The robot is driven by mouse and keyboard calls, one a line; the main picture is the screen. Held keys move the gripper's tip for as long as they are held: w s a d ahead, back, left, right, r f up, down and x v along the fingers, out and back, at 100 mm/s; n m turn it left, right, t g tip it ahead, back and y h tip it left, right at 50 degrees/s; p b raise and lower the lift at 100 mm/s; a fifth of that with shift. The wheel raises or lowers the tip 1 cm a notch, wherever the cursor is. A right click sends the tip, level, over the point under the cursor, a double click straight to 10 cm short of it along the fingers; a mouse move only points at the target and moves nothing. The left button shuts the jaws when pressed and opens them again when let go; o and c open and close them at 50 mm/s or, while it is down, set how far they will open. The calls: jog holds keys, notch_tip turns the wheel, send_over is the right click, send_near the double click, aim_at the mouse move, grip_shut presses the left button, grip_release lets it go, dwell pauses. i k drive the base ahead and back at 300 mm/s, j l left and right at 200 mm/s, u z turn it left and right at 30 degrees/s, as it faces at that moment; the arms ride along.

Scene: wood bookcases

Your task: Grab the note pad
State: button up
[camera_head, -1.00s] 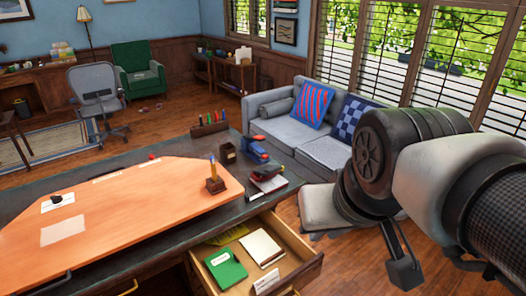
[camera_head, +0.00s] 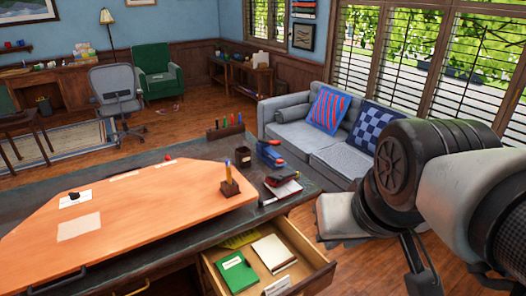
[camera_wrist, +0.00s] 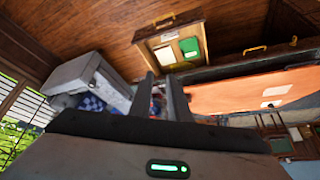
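An open wooden drawer (camera_head: 318,270) under the desk's right end holds a cream pad (camera_head: 272,253) and a green book (camera_head: 236,272) with a white label. Either could be the note pad; I cannot tell which. In the wrist view the drawer (camera_wrist: 145,50) appears turned around, with the cream pad (camera_wrist: 166,55) and green book (camera_wrist: 188,46) inside. My gripper (camera_wrist: 163,98) shows two dark fingers apart with nothing between them. It is away from the drawer and touches neither item. In the head view my arm is at the right; the fingertips are unclear there.
The desk (camera_head: 215,232) carries an orange desk pad (camera_head: 150,215), a pen holder (camera_head: 229,188), a stapler over a red-edged book (camera_head: 283,188) and a blue tool (camera_head: 268,153). A grey sofa (camera_head: 295,134) stands behind my arm. Wood floor shows right of the drawer.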

aim_at(275, 255)
jog(key=i+l+u, duration=0.3)
jog(key=l+u, duration=0.15)
jog(key=i+l+u, duration=0.15)
jog(key=l+u, duration=0.3)
jog(key=l, duration=0.2)
jog(key=i+l+u, duration=0.1)
jog(key=l+u, duration=0.3)
jog(key=l, duration=0.25)
jog(key=l+u, duration=0.45)
jog(key=l, duration=0.25)
jog(key=k+l+u, duration=0.15)
jog(key=l+u, duration=0.3)
jog(key=l, duration=0.2)
